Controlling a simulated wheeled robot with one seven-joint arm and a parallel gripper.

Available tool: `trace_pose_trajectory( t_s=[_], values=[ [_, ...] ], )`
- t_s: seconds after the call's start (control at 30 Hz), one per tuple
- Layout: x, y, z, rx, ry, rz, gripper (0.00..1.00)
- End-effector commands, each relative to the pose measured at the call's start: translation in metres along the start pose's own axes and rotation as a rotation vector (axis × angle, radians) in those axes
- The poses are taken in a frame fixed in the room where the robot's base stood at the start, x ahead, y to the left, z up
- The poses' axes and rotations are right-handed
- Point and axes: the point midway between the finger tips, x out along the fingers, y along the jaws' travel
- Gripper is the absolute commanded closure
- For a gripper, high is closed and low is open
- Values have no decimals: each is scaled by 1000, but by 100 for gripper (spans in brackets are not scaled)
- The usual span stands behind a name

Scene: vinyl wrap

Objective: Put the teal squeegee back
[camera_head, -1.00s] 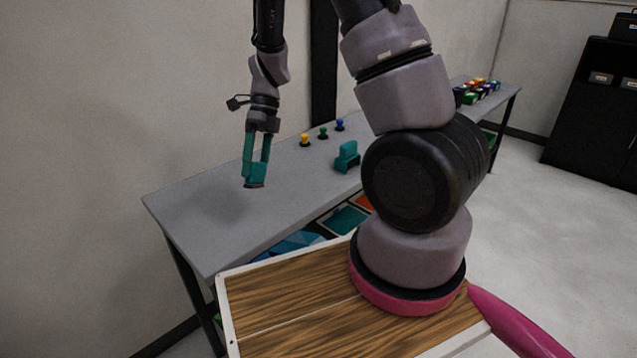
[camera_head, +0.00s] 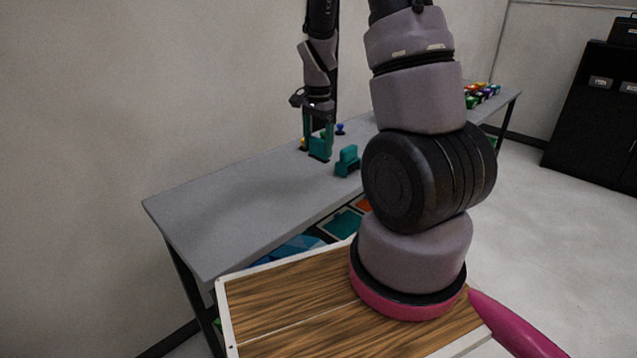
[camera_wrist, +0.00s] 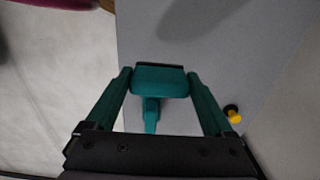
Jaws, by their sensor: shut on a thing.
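My gripper (camera_head: 319,138) has teal fingers and is shut on the teal squeegee (camera_head: 320,152), a small block with a dark edge. It holds the squeegee above the grey table. In the wrist view the squeegee (camera_wrist: 160,80) sits between both fingertips. A separate upright teal piece (camera_head: 347,161) stands on the table just right of the gripper in the head view. I cannot tell the exact height gap.
The grey table (camera_head: 215,215) is clear on its near left. Yellow (camera_wrist: 232,113) and blue (camera_head: 340,128) knobs stand behind the gripper, with a green one among them. Several coloured items (camera_head: 482,95) sit at the far end. A wall runs along the table's back.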

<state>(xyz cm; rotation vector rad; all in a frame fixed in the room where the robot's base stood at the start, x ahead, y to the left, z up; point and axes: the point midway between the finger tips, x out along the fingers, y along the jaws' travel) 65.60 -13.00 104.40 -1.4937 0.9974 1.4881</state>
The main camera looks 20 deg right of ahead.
Motion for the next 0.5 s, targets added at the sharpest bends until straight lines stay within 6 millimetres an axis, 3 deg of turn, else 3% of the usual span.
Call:
trace_pose_trajectory(
  t_s=[0.2,0.5],
  values=[
    [42,2,0,-1,-3,5,58],
    [77,1,0,0,-3,4,58]
  ],
)
